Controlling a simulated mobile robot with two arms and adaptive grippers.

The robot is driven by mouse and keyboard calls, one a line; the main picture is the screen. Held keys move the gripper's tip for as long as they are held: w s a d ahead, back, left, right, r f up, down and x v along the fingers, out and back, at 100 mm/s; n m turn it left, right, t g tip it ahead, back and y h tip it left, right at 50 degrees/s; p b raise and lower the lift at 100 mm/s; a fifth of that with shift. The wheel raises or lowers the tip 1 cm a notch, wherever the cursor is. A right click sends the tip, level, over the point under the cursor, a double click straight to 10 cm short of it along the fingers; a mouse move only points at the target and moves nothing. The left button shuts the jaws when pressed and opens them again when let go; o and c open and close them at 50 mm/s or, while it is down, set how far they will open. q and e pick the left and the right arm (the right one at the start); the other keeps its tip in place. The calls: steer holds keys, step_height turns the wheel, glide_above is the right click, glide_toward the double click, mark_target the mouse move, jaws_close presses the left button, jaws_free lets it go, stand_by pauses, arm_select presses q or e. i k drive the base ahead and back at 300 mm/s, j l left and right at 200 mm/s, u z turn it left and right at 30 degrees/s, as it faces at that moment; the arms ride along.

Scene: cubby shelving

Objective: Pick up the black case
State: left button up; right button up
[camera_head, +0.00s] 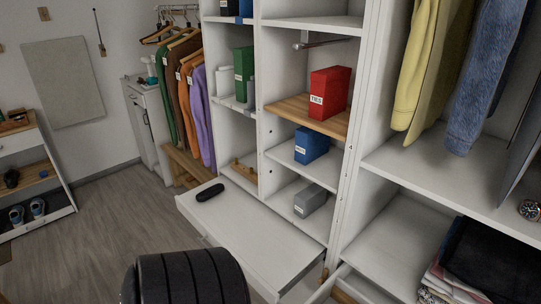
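The black case (209,192) is a small, dark, rounded oblong. It lies flat on the white surface (250,235) that juts out low in front of the cubby shelving, near that surface's back left corner. Nothing touches it from above. Neither my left gripper nor my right gripper shows in this view.
Behind the case stand cubbies with a red box (329,92), a blue box (311,146), a grey box (309,201) and a green binder (243,73). Hanging clothes (187,100) are at the left. Folded clothes (482,258) lie lower right. The white surface's middle is clear.

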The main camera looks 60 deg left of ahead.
mark_target(210, 193)
steer(key=u, duration=2.6)
steer(key=i+j+z, duration=0.1)
steer(key=z, duration=0.45)
steer(key=i+j+z, duration=0.15)
steer(key=j, duration=0.2)
steer(key=i+j+z, duration=0.15)
steer(key=j, duration=0.15)
steer(key=i+j+z, duration=0.2)
steer(key=j, duration=0.2)
steer(key=j+z, duration=0.15)
steer(key=j, duration=0.2)
steer(key=i+j+z, duration=0.15)
steer(key=j, duration=0.25)
